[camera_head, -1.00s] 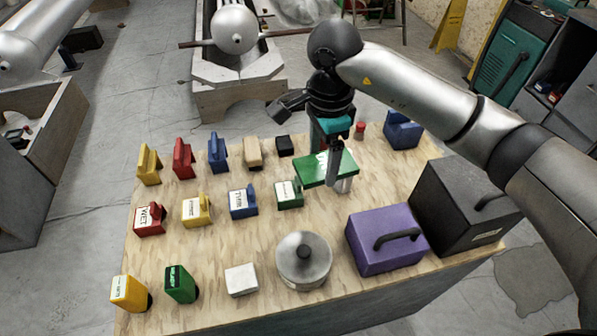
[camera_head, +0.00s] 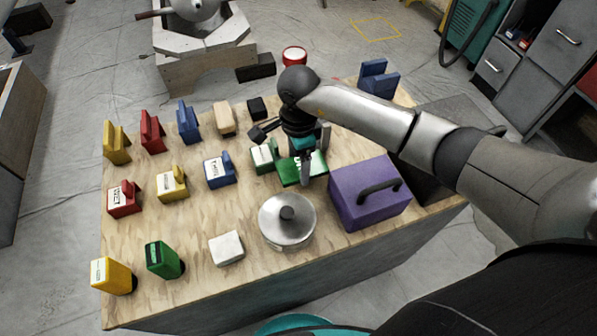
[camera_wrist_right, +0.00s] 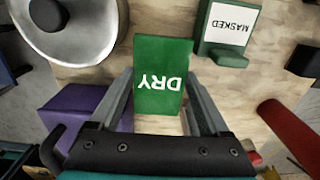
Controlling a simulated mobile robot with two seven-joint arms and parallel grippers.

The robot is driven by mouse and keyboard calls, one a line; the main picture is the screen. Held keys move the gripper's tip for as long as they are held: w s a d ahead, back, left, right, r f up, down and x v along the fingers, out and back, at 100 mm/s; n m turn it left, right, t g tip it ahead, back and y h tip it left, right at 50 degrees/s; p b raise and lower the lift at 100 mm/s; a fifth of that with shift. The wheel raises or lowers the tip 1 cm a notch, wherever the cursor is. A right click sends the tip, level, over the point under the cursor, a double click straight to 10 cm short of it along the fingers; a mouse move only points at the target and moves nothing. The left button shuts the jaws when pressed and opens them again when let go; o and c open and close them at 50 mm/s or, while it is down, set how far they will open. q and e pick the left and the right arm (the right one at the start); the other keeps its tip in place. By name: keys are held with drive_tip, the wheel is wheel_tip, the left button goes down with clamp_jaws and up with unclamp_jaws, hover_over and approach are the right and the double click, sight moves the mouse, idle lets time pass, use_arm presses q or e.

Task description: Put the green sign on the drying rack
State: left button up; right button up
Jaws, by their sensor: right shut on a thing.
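The green sign (camera_head: 316,163) is a flat green plate. In the right wrist view the sign (camera_wrist_right: 160,65) reads "DRY" upside down, with a finger along each side. My right gripper (camera_head: 306,168) is shut on it over the wooden table, behind the purple box and pot. The gap to the tabletop is hard to judge. In the right wrist view the gripper's fingers (camera_wrist_right: 158,90) hide little of the plate. A blue slotted stand (camera_head: 378,80) at the table's back right may be the drying rack; I cannot tell for sure. My left gripper is out of view.
A green block marked "MASKED" (camera_wrist_right: 226,30) is close beside the sign; the block (camera_head: 263,156) also shows in the head view. The lidded pot (camera_head: 287,220) and purple box (camera_head: 370,198) stand in front. Several coloured blocks fill the table's left. A white block (camera_head: 226,248) is near the front.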

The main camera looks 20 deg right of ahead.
sight(298, 167)
wheel_tip(298, 167, down, 4)
drive_tip(key=shift+r+b, duration=0.1)
drive_tip(key=shift+b, duration=0.35)
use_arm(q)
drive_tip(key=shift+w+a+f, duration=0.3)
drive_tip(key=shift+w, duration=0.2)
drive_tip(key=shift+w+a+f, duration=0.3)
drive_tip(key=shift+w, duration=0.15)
use_arm(e)
drive_tip(key=shift+f, duration=0.25)
drive_tip(key=o, duration=1.1)
drive_tip(key=shift+o, duration=0.4)
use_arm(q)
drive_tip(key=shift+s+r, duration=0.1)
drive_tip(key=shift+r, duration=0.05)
use_arm(e)
drive_tip(key=shift+r, duration=0.15)
